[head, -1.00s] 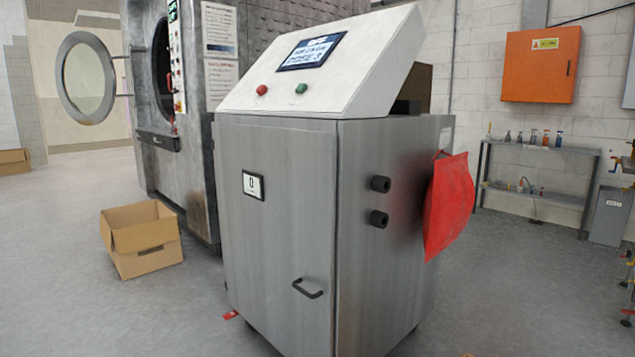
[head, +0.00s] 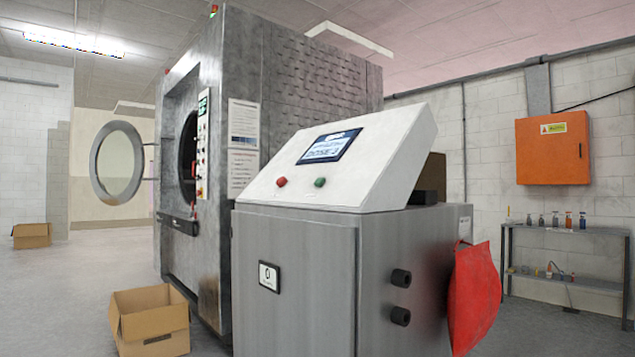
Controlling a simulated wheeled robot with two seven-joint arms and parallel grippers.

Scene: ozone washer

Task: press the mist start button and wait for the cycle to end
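A steel cabinet (head: 300,245) with a sloped white control panel (head: 375,165) stands in the middle of the head view. The panel carries a lit screen (head: 330,146), a red button (head: 281,182) and a green button (head: 320,182). I cannot read which button is the mist start. The screen text is too blurred to read fully. Behind it to the left is the large washer (head: 290,80), its round door (head: 117,163) swung open, with a narrow control strip (head: 202,150) beside the opening. Neither of my grippers is in view.
An open cardboard box (head: 150,318) sits on the floor left of the cabinet. A red bag (head: 474,298) hangs on the cabinet's right side. A shelf (head: 570,230) with bottles and an orange wall box (head: 552,148) are at right.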

